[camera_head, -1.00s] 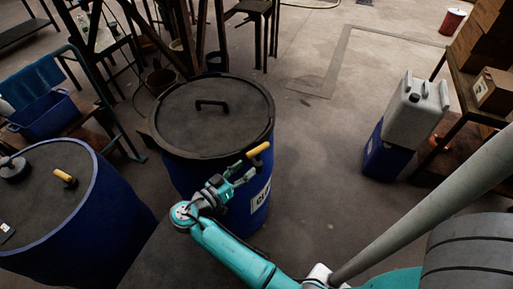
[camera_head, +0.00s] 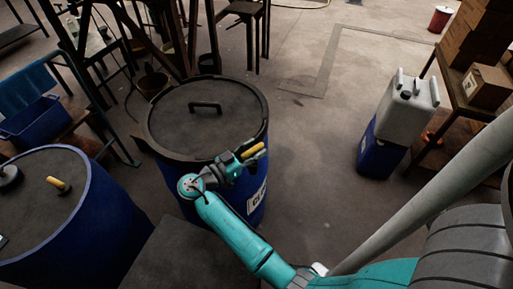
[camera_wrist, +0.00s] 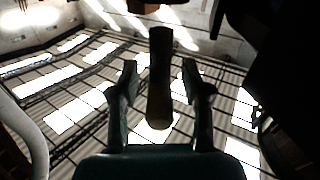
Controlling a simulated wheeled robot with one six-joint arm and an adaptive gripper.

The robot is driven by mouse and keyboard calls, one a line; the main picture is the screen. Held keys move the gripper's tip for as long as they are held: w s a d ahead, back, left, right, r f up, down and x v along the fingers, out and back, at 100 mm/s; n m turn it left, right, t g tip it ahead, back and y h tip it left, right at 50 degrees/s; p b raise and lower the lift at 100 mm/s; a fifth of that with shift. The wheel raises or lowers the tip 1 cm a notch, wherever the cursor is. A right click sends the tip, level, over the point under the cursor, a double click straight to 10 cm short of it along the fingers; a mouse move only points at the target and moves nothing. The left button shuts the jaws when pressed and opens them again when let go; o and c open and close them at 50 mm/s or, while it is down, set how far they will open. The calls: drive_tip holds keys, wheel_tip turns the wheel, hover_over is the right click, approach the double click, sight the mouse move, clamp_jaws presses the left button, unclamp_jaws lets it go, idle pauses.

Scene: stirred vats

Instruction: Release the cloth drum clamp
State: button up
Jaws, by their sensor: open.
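The cloth drum (camera_head: 176,178) is a blue barrel with a dark lid (camera_head: 225,122) and a partly visible white label (camera_head: 257,198). The clamp's yellow lever handle (camera_head: 252,150) sticks out at the drum's near right rim. My gripper (camera_head: 245,158) is open right at this handle in the head view. In the wrist view, the dark, backlit handle (camera_wrist: 160,80) hangs between the two spread fingers of my gripper (camera_wrist: 161,85), with a gap on each side. My wrist hides part of the drum rim and the clamp.
A second blue drum (camera_head: 105,225) with a yellow knob (camera_head: 58,185) stands at left. Open floor (camera_head: 315,140) lies between.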

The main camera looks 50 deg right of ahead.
drive_tip(key=shift+s+d, duration=0.1)
drive_tip(key=shift+d, duration=0.45)
clamp_jaws()
